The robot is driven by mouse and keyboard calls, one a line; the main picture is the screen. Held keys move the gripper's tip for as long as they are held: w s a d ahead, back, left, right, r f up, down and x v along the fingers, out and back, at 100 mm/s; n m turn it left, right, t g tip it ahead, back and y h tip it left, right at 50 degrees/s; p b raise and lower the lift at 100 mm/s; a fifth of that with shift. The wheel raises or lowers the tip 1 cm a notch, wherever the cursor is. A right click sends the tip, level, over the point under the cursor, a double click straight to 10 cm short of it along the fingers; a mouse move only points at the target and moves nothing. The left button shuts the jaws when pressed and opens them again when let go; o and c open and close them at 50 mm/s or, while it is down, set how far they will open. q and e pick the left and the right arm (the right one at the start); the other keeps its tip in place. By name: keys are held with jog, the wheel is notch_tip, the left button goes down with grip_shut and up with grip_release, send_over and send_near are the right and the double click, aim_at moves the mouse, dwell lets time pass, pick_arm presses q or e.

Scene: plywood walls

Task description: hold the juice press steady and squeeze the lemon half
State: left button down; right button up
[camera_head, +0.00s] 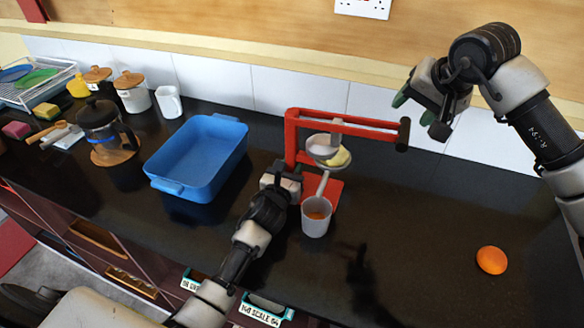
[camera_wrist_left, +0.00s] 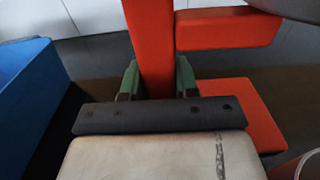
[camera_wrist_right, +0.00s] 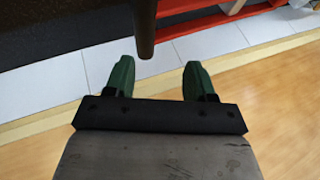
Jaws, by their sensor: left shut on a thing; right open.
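The red juice press (camera_head: 292,135) stands on the dark counter, its lever about level and ending in a dark handle (camera_head: 403,136). The yellow lemon half (camera_head: 341,157) shows at the press's pale bowl (camera_head: 322,150), partly hidden. A grey cup (camera_head: 316,222) with something orange inside stands below the spout. My left gripper (camera_head: 281,176) is shut on the press's red upright, also seen in the left wrist view (camera_wrist_left: 150,40). My right gripper (camera_head: 414,107) is open and empty, just above the handle. In the right wrist view the handle (camera_wrist_right: 145,30) points toward the gap between the fingers (camera_wrist_right: 159,78).
A blue tub (camera_head: 200,160) stands left of the press. A coffee press (camera_head: 102,130), jars (camera_head: 132,95), a white jug (camera_head: 169,102) and a dish rack (camera_head: 35,85) are farther left. The wall is close behind my right gripper.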

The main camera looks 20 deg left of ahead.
pick_arm(q)
jog(key=shift+a, duration=0.1)
pick_arm(e)
jog(key=shift+r, duration=2.55)
pick_arm(q)
jog(key=c, duration=0.8)
grip_release()
jog(key=shift+s+f, duration=0.1)
jog(key=shift+s, duration=0.5)
jog(key=s, duration=1.1)
jog(key=shift+w, duration=0.1)
